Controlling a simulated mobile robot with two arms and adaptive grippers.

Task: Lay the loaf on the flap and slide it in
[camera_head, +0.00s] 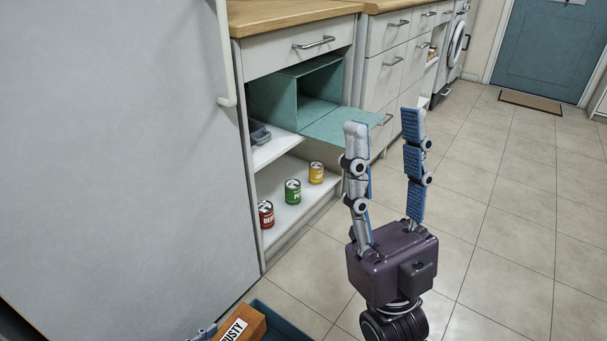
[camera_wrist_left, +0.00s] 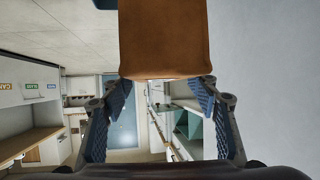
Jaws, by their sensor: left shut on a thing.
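A teal box (camera_head: 272,99) stands on the upper shelf of an open cupboard. Its front flap (camera_head: 338,127) is folded down and sticks out level over the floor. The brown loaf (camera_head: 243,326), with a white label, shows at the bottom edge of the head view. In the left wrist view the loaf (camera_wrist_left: 164,38) sits between the fingers of my left gripper (camera_wrist_left: 160,90), which is shut on it. My right gripper (camera_head: 386,128) points up, open and empty, in front of the flap, to its right in the picture.
Red (camera_head: 266,214), green (camera_head: 293,191) and yellow (camera_head: 317,172) cans stand on the lower shelf. A grey container (camera_head: 259,133) sits beside the teal box. A large pale panel (camera_head: 110,150) fills the left. A dark blue tray (camera_head: 285,322) is near the loaf. The tiled floor at right is clear.

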